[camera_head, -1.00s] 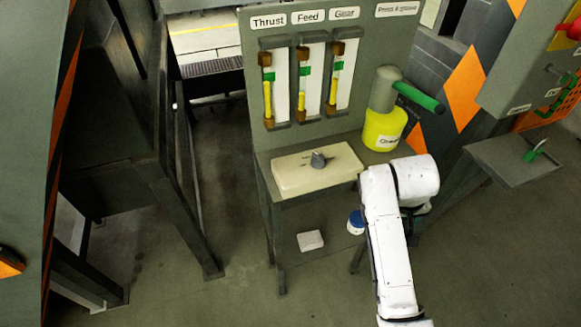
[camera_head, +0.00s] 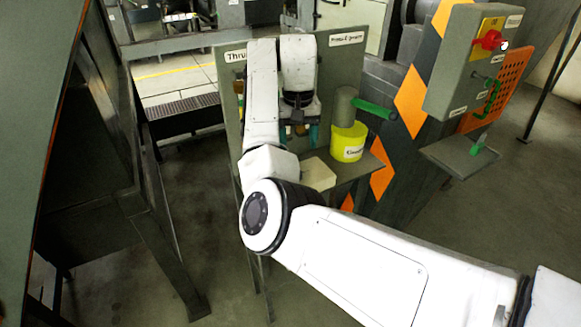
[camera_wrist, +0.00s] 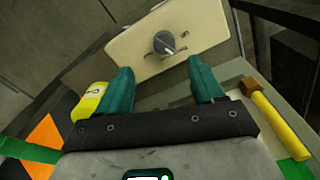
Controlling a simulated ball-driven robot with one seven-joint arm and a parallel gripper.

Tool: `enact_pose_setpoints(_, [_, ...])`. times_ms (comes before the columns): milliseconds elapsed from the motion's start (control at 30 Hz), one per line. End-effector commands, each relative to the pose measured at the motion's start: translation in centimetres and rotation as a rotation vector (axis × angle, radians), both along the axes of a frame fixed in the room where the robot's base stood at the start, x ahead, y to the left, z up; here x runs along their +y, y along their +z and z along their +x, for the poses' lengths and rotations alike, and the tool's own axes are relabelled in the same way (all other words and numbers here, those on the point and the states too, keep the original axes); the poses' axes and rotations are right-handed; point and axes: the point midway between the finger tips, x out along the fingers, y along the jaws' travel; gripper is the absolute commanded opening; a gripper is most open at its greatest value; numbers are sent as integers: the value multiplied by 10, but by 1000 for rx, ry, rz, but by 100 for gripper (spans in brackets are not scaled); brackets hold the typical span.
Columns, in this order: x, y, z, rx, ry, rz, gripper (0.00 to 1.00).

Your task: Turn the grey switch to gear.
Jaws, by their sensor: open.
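The grey switch (camera_wrist: 164,43) is a round knob with a pale pointer on a cream box. In the wrist view it lies ahead of my gripper (camera_wrist: 163,80), roughly between the two teal fingers and apart from them. The fingers are open with nothing between them. In the head view my gripper (camera_head: 298,133) hangs over the shelf in front of the panel. My arm hides the knob there, and only the right part of the cream box (camera_head: 318,174) shows. The gear label on the box cannot be read.
A control box (camera_head: 470,65) with a red knob is further right.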

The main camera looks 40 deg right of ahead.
Motion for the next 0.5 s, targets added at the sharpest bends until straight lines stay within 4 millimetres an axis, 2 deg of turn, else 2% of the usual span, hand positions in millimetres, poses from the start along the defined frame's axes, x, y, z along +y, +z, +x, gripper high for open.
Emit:
enact_pose_setpoints(100, [3, 8, 5, -1, 5, 17, 67])
enact_pose_setpoints(233, [2, 0, 5, 2, 4, 16, 67])
enact_pose_setpoints(500, [2, -48, 4, 3, 4, 16, 67])
